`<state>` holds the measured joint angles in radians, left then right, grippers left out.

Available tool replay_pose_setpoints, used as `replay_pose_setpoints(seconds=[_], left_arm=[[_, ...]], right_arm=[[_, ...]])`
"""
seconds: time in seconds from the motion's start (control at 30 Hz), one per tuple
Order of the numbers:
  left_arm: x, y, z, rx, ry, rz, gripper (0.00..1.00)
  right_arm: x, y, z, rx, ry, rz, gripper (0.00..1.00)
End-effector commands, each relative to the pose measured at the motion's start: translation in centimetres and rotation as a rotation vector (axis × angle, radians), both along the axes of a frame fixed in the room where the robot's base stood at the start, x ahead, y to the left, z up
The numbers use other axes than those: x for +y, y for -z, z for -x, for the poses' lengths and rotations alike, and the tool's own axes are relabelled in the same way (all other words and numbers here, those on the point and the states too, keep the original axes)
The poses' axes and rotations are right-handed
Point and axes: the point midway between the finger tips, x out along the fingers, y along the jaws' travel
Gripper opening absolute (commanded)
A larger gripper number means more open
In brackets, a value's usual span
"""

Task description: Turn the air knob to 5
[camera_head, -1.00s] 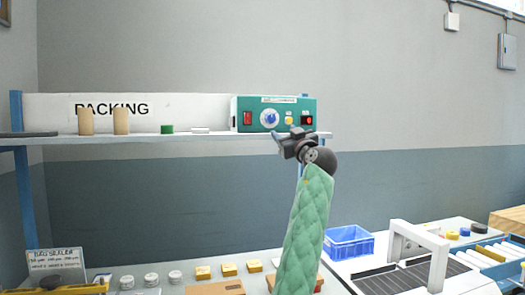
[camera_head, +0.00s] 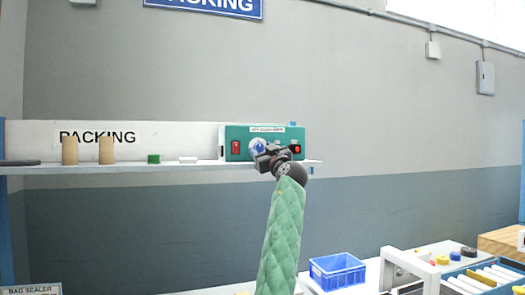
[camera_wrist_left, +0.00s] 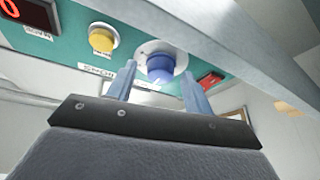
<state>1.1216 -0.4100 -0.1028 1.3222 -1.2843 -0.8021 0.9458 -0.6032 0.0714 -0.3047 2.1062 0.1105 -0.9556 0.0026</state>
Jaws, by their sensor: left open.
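The green control box (camera_head: 234,133) stands on the shelf at its right end. Its blue air knob (camera_head: 257,145) on a white dial is partly hidden by my left gripper (camera_head: 261,153), which is right in front of it. In the left wrist view, the blue knob (camera_wrist_left: 160,66) shows between the two open fingertips of my left gripper (camera_wrist_left: 157,70). Whether the fingers touch it is unclear. A small white mark shows on the knob, but the dial numbers cannot be read. My right gripper is not in view.
On the box, a yellow button (camera_wrist_left: 103,39) and a red switch (camera_wrist_left: 211,79) sit either side of the knob. The shelf (camera_head: 205,166) holds brown cylinders (camera_head: 88,150) and a green piece (camera_head: 153,158) to the left. A blue crate (camera_head: 337,271) stands below right.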

Motion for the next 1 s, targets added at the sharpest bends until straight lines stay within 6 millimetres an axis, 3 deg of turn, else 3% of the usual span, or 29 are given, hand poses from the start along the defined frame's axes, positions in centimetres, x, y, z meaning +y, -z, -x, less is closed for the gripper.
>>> replay_pose_setpoints(seconds=[0.13,0.37,0.83,1.0], left_arm=[[0.0,0.0,0.0,0.0,0.0,0.0,0.51],[0.0,0.0,0.0,0.0,0.0,0.0,0.07],[0.1,-0.1,0.1,0.031,0.0,-0.1,0.07],[0.3,-0.1,0.1,0.072,0.0,-0.223,0.07]], right_arm=[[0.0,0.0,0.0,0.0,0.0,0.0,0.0],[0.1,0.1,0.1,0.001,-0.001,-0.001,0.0],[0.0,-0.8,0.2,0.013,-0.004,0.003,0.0],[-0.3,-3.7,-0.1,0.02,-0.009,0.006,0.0]])
